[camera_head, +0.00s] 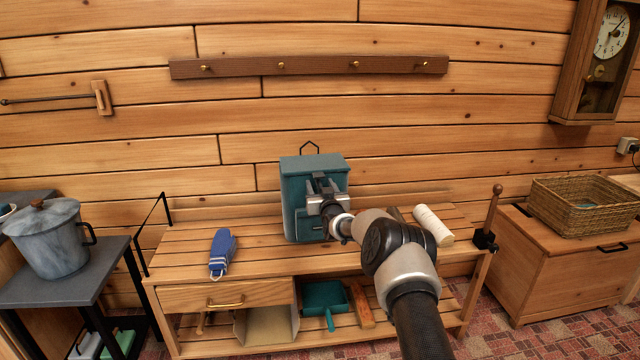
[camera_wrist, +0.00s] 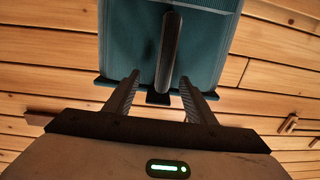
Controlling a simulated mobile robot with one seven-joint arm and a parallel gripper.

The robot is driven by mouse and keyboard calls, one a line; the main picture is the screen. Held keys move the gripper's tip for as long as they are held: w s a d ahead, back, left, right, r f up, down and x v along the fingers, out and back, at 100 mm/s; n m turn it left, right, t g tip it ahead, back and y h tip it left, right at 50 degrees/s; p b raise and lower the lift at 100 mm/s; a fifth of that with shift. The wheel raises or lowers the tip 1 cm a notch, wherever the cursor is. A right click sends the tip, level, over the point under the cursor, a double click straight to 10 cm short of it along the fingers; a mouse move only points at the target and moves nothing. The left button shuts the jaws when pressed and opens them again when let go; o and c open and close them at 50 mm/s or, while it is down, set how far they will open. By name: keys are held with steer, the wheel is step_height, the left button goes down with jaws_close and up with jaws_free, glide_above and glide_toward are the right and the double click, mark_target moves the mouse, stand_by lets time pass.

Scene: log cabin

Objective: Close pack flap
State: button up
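The teal pack (camera_head: 297,205) stands upright on the wooden bench against the wall. Its flap (camera_head: 312,162) shows as a flat panel across the top; I cannot tell whether it is fully shut. My gripper (camera_head: 322,184) is in front of the pack's upper front, just below the flap's front edge. In the wrist view the pack's teal surface (camera_wrist: 205,45) fills the top middle. A dark upright bar (camera_wrist: 169,52) on it lines up with the gap between my fingers (camera_wrist: 160,98). The fingers are apart, with nothing seen clamped. Part of the pack's front is hidden by my gripper.
The bench (camera_head: 185,245) also holds a blue mitt (camera_head: 222,250) at left and a white roll (camera_head: 433,224) at right. A peg rail (camera_head: 310,66) is on the wall above. A dustpan (camera_head: 325,298) lies on the lower shelf. A wicker basket (camera_head: 575,215) is at right.

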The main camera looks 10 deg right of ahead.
steer(key=shift+r, duration=0.4)
steer(key=shift+s+r+p, duration=0.1)
steer(key=shift+s+p, duration=0.25)
steer(key=shift+s, duration=0.1)
steer(key=s+p, duration=0.3)
steer(key=s, duration=1.3)
steer(key=shift+s+d, duration=0.2)
steer(key=shift+d, duration=0.25)
